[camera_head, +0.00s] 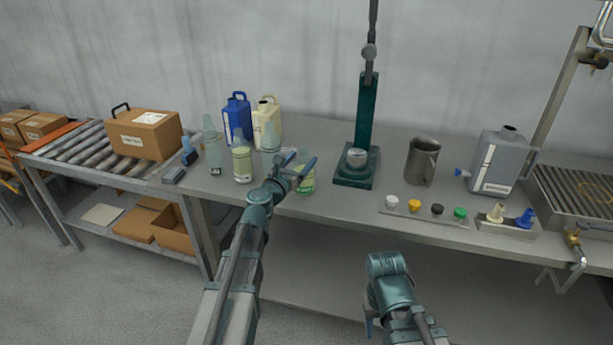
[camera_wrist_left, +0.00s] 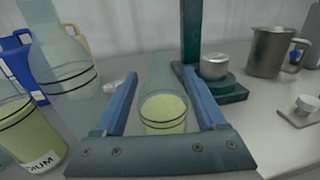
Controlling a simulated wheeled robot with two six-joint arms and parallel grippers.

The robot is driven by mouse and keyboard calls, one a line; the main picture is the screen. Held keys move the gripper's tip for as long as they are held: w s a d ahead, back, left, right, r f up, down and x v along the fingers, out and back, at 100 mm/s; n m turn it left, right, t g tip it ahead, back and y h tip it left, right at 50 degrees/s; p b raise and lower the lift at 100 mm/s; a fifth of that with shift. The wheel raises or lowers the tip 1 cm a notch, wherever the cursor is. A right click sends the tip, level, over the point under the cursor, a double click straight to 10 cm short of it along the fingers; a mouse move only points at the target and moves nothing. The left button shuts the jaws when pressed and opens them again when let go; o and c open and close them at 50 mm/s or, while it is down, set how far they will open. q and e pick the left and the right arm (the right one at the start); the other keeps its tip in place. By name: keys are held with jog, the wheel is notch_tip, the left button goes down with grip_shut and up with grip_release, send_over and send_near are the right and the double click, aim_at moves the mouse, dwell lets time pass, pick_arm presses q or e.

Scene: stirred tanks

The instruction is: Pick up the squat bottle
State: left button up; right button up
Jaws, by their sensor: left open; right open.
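The squat bottle (camera_head: 307,184), clear with yellow-green liquid, stands on the bench, partly hidden behind my left gripper (camera_head: 300,161) in the head view. In the left wrist view the bottle (camera_wrist_left: 163,112) shows between the two blue fingers of my left gripper (camera_wrist_left: 163,88). The gripper is open, with gaps visible on both sides of the bottle; I cannot tell how deep it sits between the fingers. My right gripper (camera_head: 369,327) hangs low in front of the bench, away from the bottles, with only a blue finger part showing.
Another bottle of yellow-green liquid (camera_head: 242,164) and tall clear bottles (camera_head: 212,150) (camera_head: 270,138) stand left of my left gripper. Blue (camera_head: 237,118) and cream (camera_head: 267,115) jugs are behind. A green stand (camera_head: 366,125) and steel jug (camera_head: 422,162) are to the right.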

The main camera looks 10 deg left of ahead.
pick_arm(q)
jog(key=shift+w+d, duration=0.25)
jog(key=shift+w, duration=1)
jog(key=shift+s, duration=0.1)
jog(key=shift+c, duration=0.5)
grip_shut()
jog(key=shift+s, duration=0.15)
